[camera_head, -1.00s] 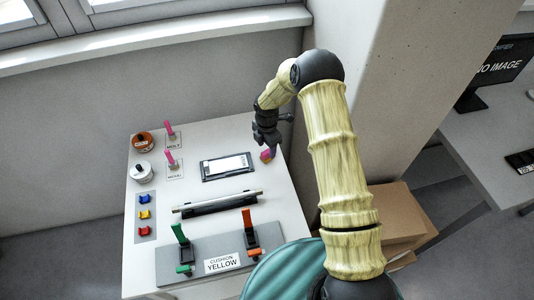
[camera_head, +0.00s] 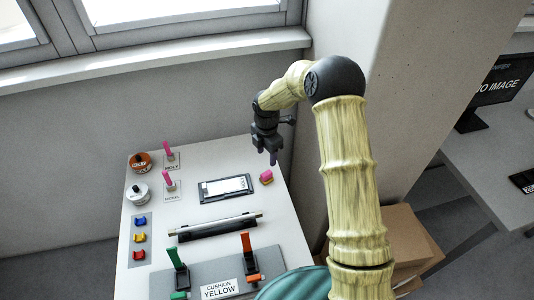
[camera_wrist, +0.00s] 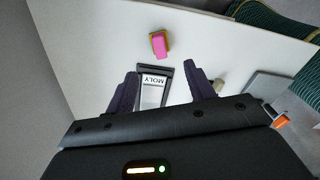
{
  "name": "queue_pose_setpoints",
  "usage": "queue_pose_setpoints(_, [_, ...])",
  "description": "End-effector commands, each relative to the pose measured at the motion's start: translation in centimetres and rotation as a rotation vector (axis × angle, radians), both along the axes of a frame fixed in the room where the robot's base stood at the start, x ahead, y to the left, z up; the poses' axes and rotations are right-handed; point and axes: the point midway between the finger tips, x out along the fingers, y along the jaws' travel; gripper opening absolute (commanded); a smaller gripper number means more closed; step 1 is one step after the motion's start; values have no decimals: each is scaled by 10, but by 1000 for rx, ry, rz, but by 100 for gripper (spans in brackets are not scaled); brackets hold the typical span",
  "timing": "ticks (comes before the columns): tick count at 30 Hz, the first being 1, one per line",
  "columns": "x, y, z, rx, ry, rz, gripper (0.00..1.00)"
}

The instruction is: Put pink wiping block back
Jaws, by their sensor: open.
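The pink wiping block (camera_head: 266,177), pink with a yellowish part, lies on the white table near its right edge, right of the dark-framed tablet. In the wrist view the block (camera_wrist: 159,43) lies beyond the fingertips, clear of both. My gripper (camera_head: 270,156) hangs above the block with a visible gap. In the wrist view my gripper (camera_wrist: 160,72) has its two dark fingers spread apart, with nothing held between them. The framed panel (camera_wrist: 152,92) labelled MOLY shows between and below the fingers.
The white table (camera_head: 215,156) also bears an orange-brown jar (camera_head: 139,161), a white jar (camera_head: 138,195), pink-handled pieces by labels, coloured blocks, a dark bar and a grey CUSHION YELLOW board (camera_head: 200,275). A pillar and cardboard boxes (camera_head: 405,240) stand at the right.

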Motion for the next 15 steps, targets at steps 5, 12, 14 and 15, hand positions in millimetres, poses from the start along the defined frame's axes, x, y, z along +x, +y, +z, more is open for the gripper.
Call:
queue_pose_setpoints(5, [0,0,0,0,0,0,54])
queue_pose_setpoints(12, [-13,-10,19,-3,-16,-140,54])
queue_pose_setpoints(14, [-23,-17,31,-4,-28,-243,54])
queue_pose_setpoints(15, [-32,-22,40,-3,-36,-328,54])
